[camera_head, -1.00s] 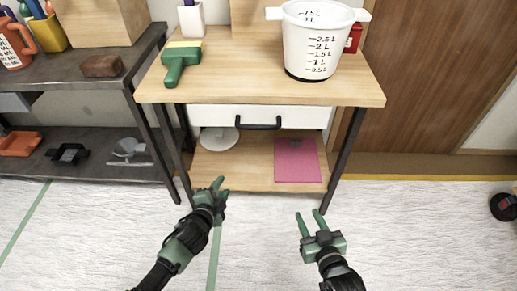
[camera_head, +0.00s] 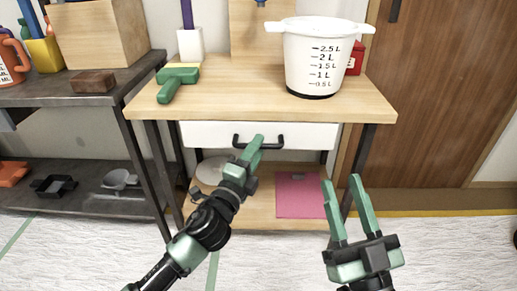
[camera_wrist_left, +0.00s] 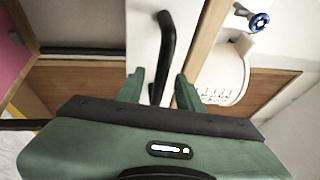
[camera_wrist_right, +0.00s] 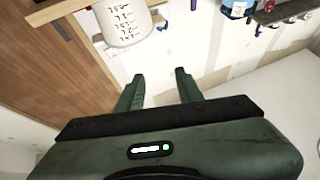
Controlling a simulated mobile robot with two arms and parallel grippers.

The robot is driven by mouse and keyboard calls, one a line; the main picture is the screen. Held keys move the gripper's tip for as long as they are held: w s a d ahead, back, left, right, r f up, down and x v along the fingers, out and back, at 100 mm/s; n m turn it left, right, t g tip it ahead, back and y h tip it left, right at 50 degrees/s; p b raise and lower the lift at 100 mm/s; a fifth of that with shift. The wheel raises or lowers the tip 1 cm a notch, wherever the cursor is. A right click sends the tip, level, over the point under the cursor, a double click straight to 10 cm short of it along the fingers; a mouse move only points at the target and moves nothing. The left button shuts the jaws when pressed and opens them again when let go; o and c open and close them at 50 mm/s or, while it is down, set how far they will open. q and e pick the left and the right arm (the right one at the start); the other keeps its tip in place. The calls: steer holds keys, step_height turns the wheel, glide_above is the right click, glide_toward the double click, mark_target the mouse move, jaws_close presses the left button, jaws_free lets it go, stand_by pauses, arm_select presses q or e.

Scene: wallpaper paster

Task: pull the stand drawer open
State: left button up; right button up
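The stand (camera_head: 375,101) has a wooden top and a white drawer (camera_head: 318,133) under it, which looks shut. A black bar handle (camera_head: 270,146) runs across the drawer front. My left gripper (camera_head: 255,146) is at the handle, overlapping its left half in the head view. In the left wrist view the handle (camera_wrist_left: 167,45) shows between the two spread fingers of that gripper (camera_wrist_left: 160,90); contact cannot be told. My right gripper (camera_head: 344,193) is open and empty, low in front of the stand's right leg. It is also open in the right wrist view (camera_wrist_right: 160,88).
On the stand top are a white measuring bucket (camera_head: 311,60), a green brush (camera_head: 176,82) and a white holder (camera_head: 190,45). A pink sheet (camera_head: 298,197) lies on the lower shelf. A dark shelf unit (camera_head: 90,100) stands at the left. Floor in front is clear.

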arm_select(q)
steer(key=shift+x, duration=0.75)
jaws_close()
steer(key=shift+f, duration=0.1)
stand_by(0.8)
